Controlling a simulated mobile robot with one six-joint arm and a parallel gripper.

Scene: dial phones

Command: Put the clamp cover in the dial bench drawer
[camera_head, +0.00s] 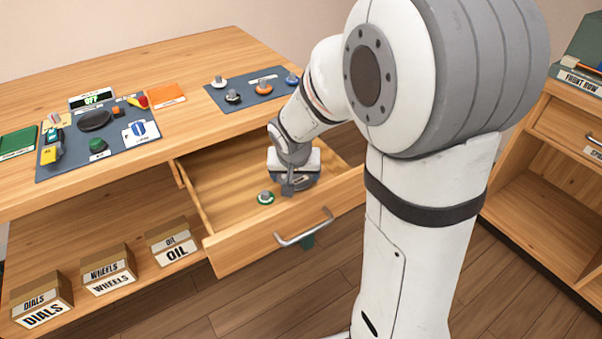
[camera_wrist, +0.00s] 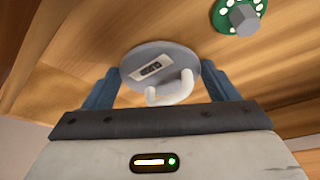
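The clamp cover appears to be the round grey disc (camera_wrist: 178,54) with a pale label and a white hooked handle in the wrist view. It lies between the two blue fingers of my gripper (camera_wrist: 160,84). The fingers stand apart, one by each side of the disc; whether they press on its rim cannot be told. In the head view my gripper (camera_head: 289,187) is low inside the open dial bench drawer (camera_head: 230,250), and the disc is hard to make out there. Whether the disc rests on the drawer floor is unclear.
A green dial (camera_head: 265,198) lies in the drawer, left of my gripper; it also shows in the wrist view (camera_wrist: 240,16). A grey mat (camera_head: 110,160) with several parts and a second mat (camera_head: 246,99) with knobs lie on the bench. Labelled boxes (camera_head: 108,272) stand below.

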